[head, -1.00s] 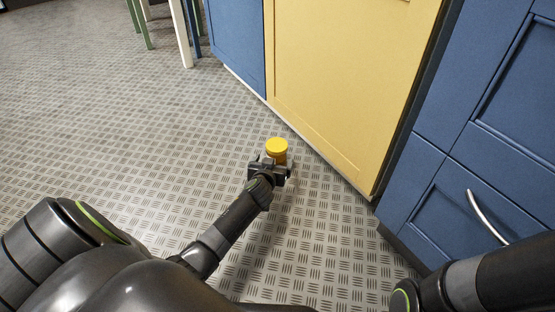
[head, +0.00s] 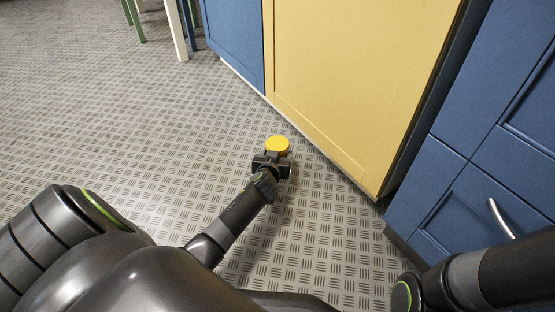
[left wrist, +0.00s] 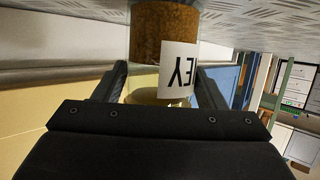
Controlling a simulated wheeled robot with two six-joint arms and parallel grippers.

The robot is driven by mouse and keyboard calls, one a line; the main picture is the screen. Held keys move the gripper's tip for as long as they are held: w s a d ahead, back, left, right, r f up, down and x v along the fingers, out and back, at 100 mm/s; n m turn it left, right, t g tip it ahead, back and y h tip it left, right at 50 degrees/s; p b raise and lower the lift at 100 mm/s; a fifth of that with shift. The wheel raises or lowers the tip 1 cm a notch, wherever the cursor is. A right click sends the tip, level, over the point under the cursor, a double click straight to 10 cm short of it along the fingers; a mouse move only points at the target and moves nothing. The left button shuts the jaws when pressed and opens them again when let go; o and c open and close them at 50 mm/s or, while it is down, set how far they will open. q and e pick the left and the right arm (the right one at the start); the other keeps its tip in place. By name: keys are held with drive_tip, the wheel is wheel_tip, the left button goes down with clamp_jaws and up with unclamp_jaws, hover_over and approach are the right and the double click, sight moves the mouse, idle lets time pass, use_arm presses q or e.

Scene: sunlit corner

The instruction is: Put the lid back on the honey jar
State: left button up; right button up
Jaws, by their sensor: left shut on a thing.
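The honey jar (left wrist: 146,82) shows in the left wrist view, upside down in the picture, between the two fingers of my left gripper (left wrist: 160,85). It has a white label with the letters "EY", a brown grainy band and clear, pale glass. In the head view a round yellow top (head: 277,145), which looks like a lid, sits just beyond my left gripper (head: 272,162). The gripper is shut on the jar and hides most of its body there. I cannot tell how the yellow top sits on the jar. My right gripper is out of view.
A yellow cabinet door (head: 355,75) stands just beyond the jar. Blue drawers (head: 445,205) with a metal handle (head: 500,217) stand at the right. Furniture legs (head: 178,30) show at the top left. The patterned floor (head: 110,110) is clear at the left.

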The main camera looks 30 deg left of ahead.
use_arm(q)
drive_tip(key=c, duration=0.5)
wheel_tip(320, 180, up, 9)
drive_tip(key=p, duration=0.7)
drive_tip(key=shift+r+p, duration=0.55)
drive_tip(key=o, duration=0.7)
drive_tip(key=shift+c, duration=0.2)
drive_tip(key=c, duration=0.9)
drive_tip(key=shift+o, duration=0.2)
